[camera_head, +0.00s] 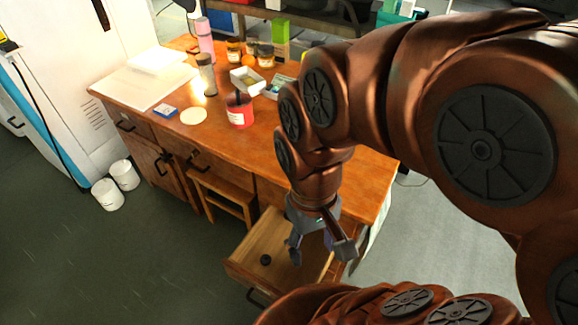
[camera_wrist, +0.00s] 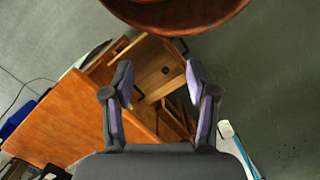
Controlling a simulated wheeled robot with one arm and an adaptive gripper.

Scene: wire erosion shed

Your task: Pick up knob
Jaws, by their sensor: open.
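The knob (camera_head: 265,260) is a small, dark, round piece lying on the bare wooden floor of the open drawer (camera_head: 250,243). In the wrist view the knob (camera_wrist: 166,70) shows as a dark spot, and the drawer (camera_wrist: 147,56) lies beyond the fingers. My gripper (camera_head: 320,250) is open and empty, to the right of the knob in the head view and seemingly above the drawer. In the wrist view my gripper (camera_wrist: 159,80) has its two fingers spread, with the knob in the gap between them and apart from both.
The wooden desk (camera_head: 270,136) carries a red container (camera_head: 239,112), a white open box (camera_head: 247,80), a pink bottle (camera_head: 205,40) and several jars. A stool (camera_head: 222,196) stands under it, left of the drawer. White buckets (camera_head: 107,194) stand on the floor at left.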

